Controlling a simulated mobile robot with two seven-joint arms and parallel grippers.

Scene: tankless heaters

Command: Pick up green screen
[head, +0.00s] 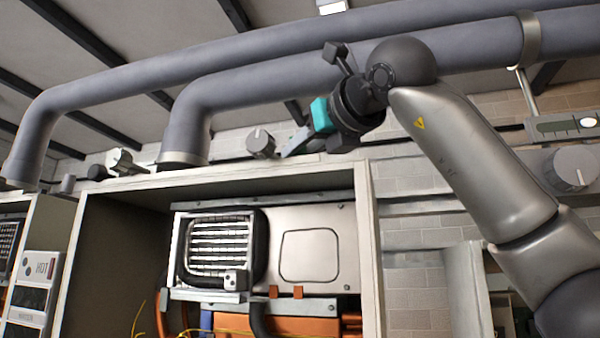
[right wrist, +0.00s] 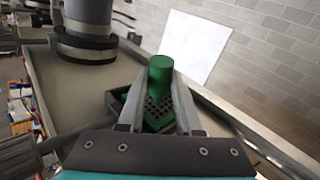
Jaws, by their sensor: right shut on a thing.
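The green screen (right wrist: 160,70) shows in the right wrist view as a green cylinder with a dark perforated green part below it. My right gripper (right wrist: 162,88) is shut on it, with one finger on each side. In the head view, my right gripper (head: 290,147) is at the top of the open heater cabinet (head: 230,180), just above its upper edge. The green screen cannot be made out in the head view. My left gripper is not in view.
Large grey pipes (head: 200,85) run above the cabinet, close to my right arm. A grey knob-like fitting (head: 260,143) sits on the cabinet top left of the gripper. A white panel (right wrist: 195,47) is by the brick wall in the wrist view.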

